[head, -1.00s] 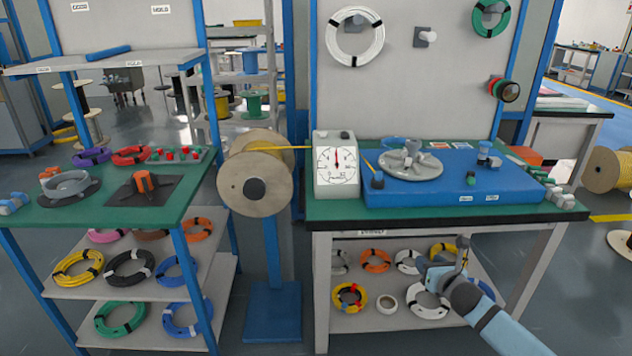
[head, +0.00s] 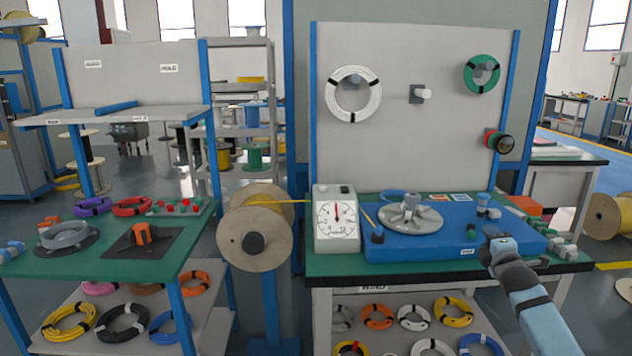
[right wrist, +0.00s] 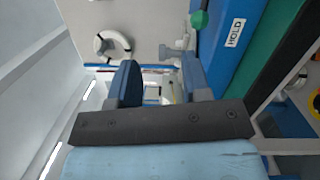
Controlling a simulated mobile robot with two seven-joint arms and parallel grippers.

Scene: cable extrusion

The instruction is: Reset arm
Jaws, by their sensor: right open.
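My right gripper (head: 497,246) is at the front right of the winding bench, by the right end of the blue winder base (head: 420,246). My light blue forearm comes in from the lower right. In the right wrist view the two blue fingers of this gripper (right wrist: 158,72) stand apart with nothing between them. The blue base with a HOLD label (right wrist: 235,32) shows to the right of them. In the head view I cannot tell whether the gripper touches the bench. My left gripper is not in view.
The green bench top (head: 330,265) carries a white dial gauge (head: 336,222) and a grey spoked wheel (head: 410,216). A wooden cable spool (head: 232,242) stands left of it. Coils lie on the shelf below. A white coil (head: 353,118) hangs on the back panel. Small grey parts crowd the bench's right end.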

